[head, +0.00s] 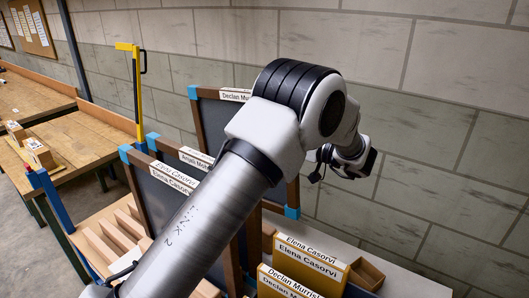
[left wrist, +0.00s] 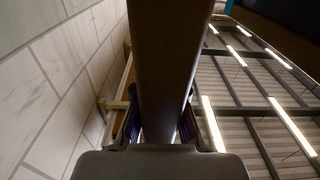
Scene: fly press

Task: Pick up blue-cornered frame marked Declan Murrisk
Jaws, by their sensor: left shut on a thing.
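The blue-cornered frame labelled "Declan Mu..." (head: 210,115) stands upright at the back in the head view, higher than the other frames. My left arm covers much of it and the rest of its label. My left gripper (left wrist: 159,128) is shut on it: in the left wrist view the dark bar of the frame (left wrist: 170,60) runs up between the two fingers. My right gripper is in neither view.
Frames labelled Elena Casorvi (head: 150,190) and Angelo (head: 166,148) stand in front. Yellow boxes labelled Elena Casorvi (head: 308,262) and Declan Murrisk (head: 285,287) stand at lower right, near a wooden tray (head: 366,273). A yellow post (head: 137,90) rises at left. A block wall (head: 420,130) is behind.

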